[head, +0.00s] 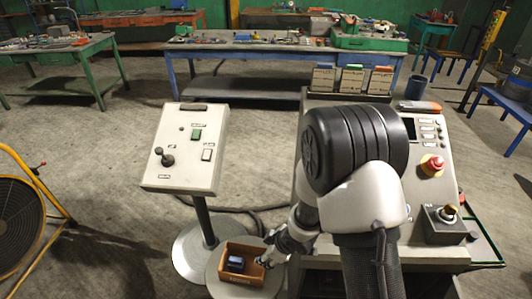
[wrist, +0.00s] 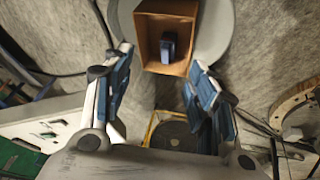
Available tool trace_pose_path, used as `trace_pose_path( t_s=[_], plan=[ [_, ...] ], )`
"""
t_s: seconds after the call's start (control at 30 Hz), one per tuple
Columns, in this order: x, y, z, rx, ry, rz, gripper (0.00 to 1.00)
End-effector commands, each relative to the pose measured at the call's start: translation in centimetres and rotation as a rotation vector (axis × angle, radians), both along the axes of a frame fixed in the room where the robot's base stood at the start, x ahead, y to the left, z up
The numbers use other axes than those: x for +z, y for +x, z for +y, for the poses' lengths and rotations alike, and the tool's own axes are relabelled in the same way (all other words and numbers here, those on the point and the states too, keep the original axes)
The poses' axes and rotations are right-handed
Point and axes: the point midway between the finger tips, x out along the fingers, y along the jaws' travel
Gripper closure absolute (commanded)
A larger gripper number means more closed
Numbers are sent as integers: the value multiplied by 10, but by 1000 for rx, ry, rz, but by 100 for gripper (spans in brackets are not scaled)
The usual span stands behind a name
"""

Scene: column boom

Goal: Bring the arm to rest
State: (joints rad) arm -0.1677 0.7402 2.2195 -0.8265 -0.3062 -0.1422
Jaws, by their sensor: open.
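My gripper (wrist: 160,65) is open and empty in the wrist view, its two blue-padded fingers spread apart. Beyond the fingertips is a small open brown box (wrist: 186,10) with a dark blue object (wrist: 168,47) inside it. In the head view my arm reaches down and away, and my gripper (head: 265,261) shows small at the right side of the box (head: 262,275). Whether it touches the box I cannot tell. The blue object (head: 235,263) lies in the box, clear of the fingers in the wrist view.
The box stands on a round grey top (head: 215,285). A pedestal control panel (head: 185,150) stands to its left. A console (head: 435,165) with a red button (head: 432,164) is at the right, close to my arm. A yellow-framed fan (head: 20,220) is far left. Workbenches line the back.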

Motion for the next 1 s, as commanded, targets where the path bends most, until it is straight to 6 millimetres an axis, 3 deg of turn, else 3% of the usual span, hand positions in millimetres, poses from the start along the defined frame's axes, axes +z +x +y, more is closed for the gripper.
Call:
trace_pose_path(
  t_s=[0.1, 0.23, 0.37, 0.5, 0.7, 0.9, 1.0],
  plan=[
    [59, 17, -33, -138, -55, -50, 47],
    [124, 16, -71, -319, -98, -79, 47],
    [182, -4, -104, -497, -112, -88, 47],
    [235, -42, -130, -682, -93, -78, 47],
    [289, -115, -148, -909, -12, -29, 47],
    [314, -186, -142, -1057, 98, 46, 47],
    [318, -210, -136, -1093, 139, 77, 47]
  ],
)
